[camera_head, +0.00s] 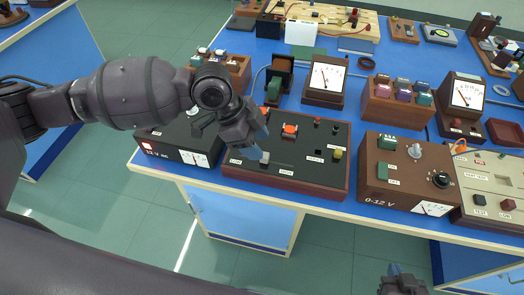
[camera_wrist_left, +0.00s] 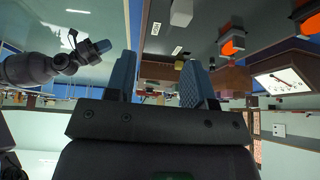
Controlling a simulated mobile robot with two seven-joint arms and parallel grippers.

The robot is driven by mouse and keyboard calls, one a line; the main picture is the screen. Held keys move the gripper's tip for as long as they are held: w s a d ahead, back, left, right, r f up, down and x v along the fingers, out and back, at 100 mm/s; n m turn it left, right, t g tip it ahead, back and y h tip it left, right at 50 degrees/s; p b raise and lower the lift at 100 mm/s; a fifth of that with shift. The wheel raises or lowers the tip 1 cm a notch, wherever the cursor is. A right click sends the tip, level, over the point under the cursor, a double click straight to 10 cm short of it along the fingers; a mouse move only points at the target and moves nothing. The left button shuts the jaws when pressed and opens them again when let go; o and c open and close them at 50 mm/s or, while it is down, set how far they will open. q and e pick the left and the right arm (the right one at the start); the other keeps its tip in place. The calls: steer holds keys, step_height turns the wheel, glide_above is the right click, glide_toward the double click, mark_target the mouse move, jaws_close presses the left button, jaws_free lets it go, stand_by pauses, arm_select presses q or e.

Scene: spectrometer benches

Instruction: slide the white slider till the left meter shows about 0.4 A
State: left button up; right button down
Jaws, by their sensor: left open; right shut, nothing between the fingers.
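The white slider (camera_head: 265,157) stands at the left end of a dark slot on the black-topped panel (camera_head: 310,166); it also shows in the left wrist view (camera_wrist_left: 181,12), beyond the fingertips. My left gripper (camera_head: 257,146) is open just above and beside the slider, partly overlapping it in the head view; in the left wrist view nothing sits between its fingers (camera_wrist_left: 160,80). The left meter (camera_head: 327,76) stands behind the panel, its needle too small to read exactly. My right gripper (camera_head: 402,275) is shut and empty at the lower right, away from the bench.
A black 12 V supply (camera_head: 180,143) stands left of the panel and a brown 0-12 V box (camera_head: 398,172) right of it. A second meter (camera_head: 465,97) stands further right. An orange-topped part (camera_head: 289,130) and several knobs rise from the panel behind the slot.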

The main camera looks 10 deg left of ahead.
arm_select(q)
steer(key=w+a+r+y, duration=0.1)
steer(key=w+a+r, duration=0.1)
steer(key=a+r, duration=0.1)
steer(key=b+x, duration=0.1)
steer(key=x, duration=0.9)
steer(key=shift+f, duration=0.35)
jaws_close()
